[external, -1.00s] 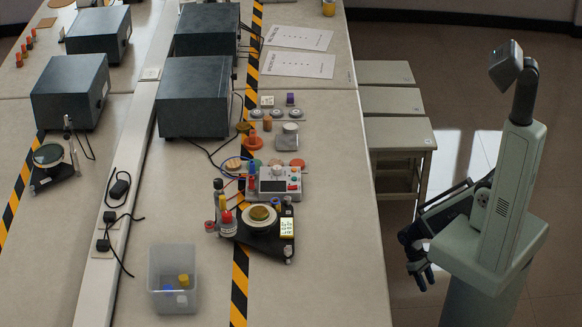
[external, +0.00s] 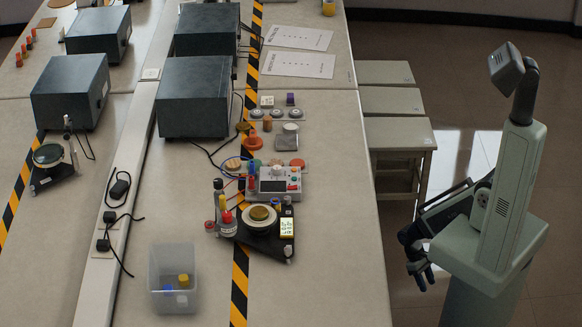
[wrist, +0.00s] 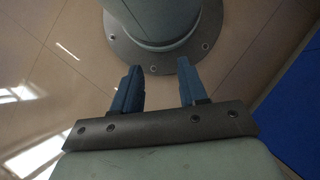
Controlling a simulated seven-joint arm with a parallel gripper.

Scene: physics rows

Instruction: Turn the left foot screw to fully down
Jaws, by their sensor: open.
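A black-based apparatus (external: 262,244) with a round white dial and brown disc on top stands on the near bench in the external view. A small screw-like foot (external: 289,252) shows at its front right corner. A small dark red knob (external: 209,225) shows at its left side, but I cannot tell whether it is the left foot screw. Coloured caps and a bottle hide part of that side. My gripper (external: 421,277) hangs beside the bench, far right of the apparatus. In the wrist view, its two blue fingers (wrist: 161,72) are apart with nothing between them.
A clear bin (external: 173,296) with small coloured pieces stands front left of the apparatus. A grey meter box (external: 274,184) with leads is behind it. Grey stools (external: 398,133) stand along the bench's right side. The bench front right is clear.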

